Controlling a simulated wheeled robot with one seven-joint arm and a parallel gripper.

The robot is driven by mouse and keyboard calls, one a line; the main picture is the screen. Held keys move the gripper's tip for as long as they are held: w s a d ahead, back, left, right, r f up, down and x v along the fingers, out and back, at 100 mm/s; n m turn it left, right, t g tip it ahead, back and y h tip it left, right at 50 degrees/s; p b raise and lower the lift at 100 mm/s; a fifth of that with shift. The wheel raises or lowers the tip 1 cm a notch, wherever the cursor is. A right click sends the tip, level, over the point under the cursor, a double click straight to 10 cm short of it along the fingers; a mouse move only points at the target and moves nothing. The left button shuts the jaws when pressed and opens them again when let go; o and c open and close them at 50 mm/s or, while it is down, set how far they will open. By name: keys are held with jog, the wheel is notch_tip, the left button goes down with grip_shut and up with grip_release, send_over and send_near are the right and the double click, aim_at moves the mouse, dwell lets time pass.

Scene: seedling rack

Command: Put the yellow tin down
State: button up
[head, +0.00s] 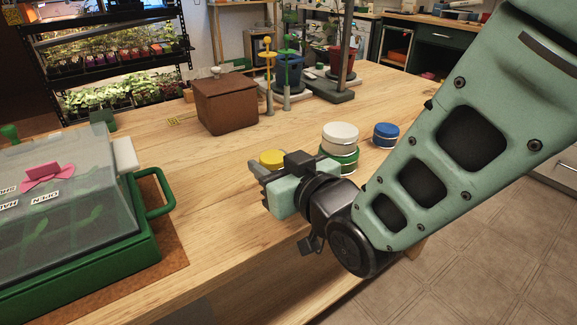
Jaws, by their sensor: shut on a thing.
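The yellow tin (271,158) shows only its yellow top, just beyond my gripper (261,176); the gripper hides its lower part. My gripper reaches in from the right, low over the wooden table (215,190), and is shut on the yellow tin. I cannot tell whether the tin's base touches the table.
A white-lidded tin on a green one (341,158) stands just right of my gripper, with a blue tin (386,135) beyond. A green propagator (155,246) fills the left. Table between propagator and gripper is clear.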

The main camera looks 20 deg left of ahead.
aim_at(300, 218)
jog(key=shift+f+b, duration=0.3)
jog(key=shift+f, duration=1.4)
jog(key=shift+f, duration=0.15)
jog(key=o, duration=1)
jog(key=v, duration=0.7)
jog(key=shift+s+d, duration=0.15)
jog(key=shift+d, duration=0.1)
